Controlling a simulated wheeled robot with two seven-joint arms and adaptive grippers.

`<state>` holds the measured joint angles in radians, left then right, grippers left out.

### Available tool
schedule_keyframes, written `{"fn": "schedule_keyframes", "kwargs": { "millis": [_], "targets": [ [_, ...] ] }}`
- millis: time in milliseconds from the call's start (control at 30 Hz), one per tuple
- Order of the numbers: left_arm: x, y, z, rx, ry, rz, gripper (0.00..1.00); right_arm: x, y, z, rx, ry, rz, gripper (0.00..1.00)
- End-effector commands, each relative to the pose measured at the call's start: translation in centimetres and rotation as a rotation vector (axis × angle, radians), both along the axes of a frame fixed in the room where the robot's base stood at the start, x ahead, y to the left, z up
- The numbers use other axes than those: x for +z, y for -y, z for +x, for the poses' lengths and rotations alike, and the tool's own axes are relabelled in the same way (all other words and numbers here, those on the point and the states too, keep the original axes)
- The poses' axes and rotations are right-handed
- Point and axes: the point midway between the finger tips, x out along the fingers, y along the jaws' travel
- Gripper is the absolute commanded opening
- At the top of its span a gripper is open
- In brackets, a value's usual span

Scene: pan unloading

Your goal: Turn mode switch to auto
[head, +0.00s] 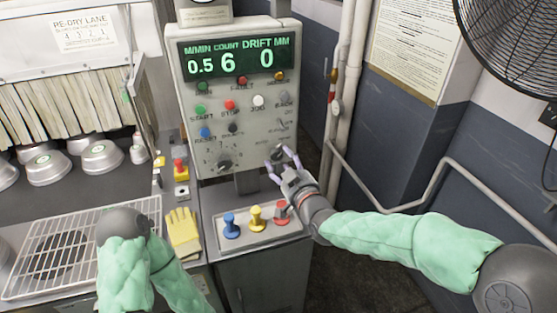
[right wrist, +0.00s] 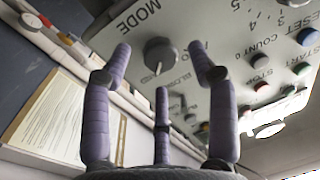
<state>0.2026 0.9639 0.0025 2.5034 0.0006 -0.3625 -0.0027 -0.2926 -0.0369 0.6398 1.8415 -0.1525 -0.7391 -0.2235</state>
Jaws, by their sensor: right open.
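The mode switch is a dark round knob (head: 277,153) at the lower right of the grey control panel (head: 184,120). In the right wrist view the knob (right wrist: 161,53) sits beside the word MODE, and its pale pointer line points down in the picture. My right gripper (head: 284,158) is open at the knob in the head view. In the right wrist view its purple fingers (right wrist: 159,62) are spread, with the knob between the two outer ones, showing gaps on both sides. Whether any finger touches it I cannot tell. My left gripper is out of view; only my left arm shows.
Coloured buttons and a second numbered knob (head: 224,164) share the panel. A pipe rail (head: 395,206) runs on the right, with a fan (head: 515,40) above. A wire rack (head: 75,265) and yellow gloves (head: 183,232) lie left.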

Motion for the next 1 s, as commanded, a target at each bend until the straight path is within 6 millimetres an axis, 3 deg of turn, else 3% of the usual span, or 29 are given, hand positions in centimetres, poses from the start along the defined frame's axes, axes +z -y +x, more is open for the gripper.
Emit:
{"fn": "schedule_keyframes", "kwargs": {
  "millis": [233,600,800,1000],
  "targets": [
    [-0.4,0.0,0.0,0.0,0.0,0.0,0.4,-0.1,-0.9,2.1,0.0,-0.001,0.001,0.59],
    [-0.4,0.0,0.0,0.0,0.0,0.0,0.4,0.0,-1.0,2.4,-0.001,0.0,0.001,0.59],
    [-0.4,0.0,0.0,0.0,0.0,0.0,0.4,0.0,-1.0,2.4,0.0,-0.001,0.001,0.04],
    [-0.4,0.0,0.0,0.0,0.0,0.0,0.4,-0.1,-1.1,2.4,0.0,-0.001,-0.004,0.04]
  ]
}}
